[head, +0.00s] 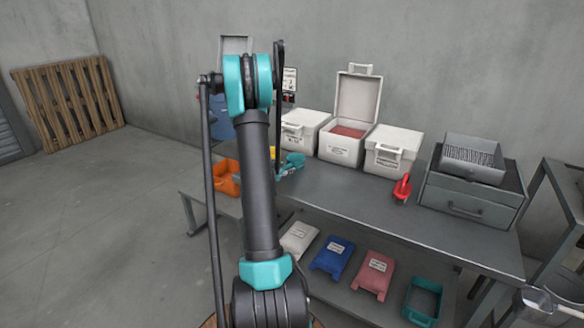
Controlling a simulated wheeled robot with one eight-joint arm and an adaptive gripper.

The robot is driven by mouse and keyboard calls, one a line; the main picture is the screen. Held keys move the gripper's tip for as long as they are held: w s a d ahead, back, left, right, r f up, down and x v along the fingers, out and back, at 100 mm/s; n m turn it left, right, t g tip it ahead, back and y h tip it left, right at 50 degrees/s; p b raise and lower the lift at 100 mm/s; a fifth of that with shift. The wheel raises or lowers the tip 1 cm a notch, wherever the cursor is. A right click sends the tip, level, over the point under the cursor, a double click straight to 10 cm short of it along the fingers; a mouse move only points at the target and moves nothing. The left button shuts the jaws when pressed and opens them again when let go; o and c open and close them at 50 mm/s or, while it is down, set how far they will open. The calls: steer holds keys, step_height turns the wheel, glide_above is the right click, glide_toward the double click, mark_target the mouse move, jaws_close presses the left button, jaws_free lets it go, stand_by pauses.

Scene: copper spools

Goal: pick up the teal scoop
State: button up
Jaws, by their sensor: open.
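A teal scoop (293,161) lies on the grey workbench (345,200), left of the middle white box. My arm's dark upright link with teal joints stands in front and covers the bench just left of the scoop. My gripper does not show clearly; it is out of view or hidden behind my arm. I cannot tell how far it is from the scoop.
White boxes (393,150), one open (345,145), stand behind. A grey drawer unit (470,190) is at right. The lower shelf holds bags (332,255) and a teal tray (423,298).

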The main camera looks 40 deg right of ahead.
mark_target(287, 166)
steer(key=shift+x, duration=1.1)
steer(key=shift+c, duration=0.6)
jaws_close()
step_height(287, 166, up, 20)
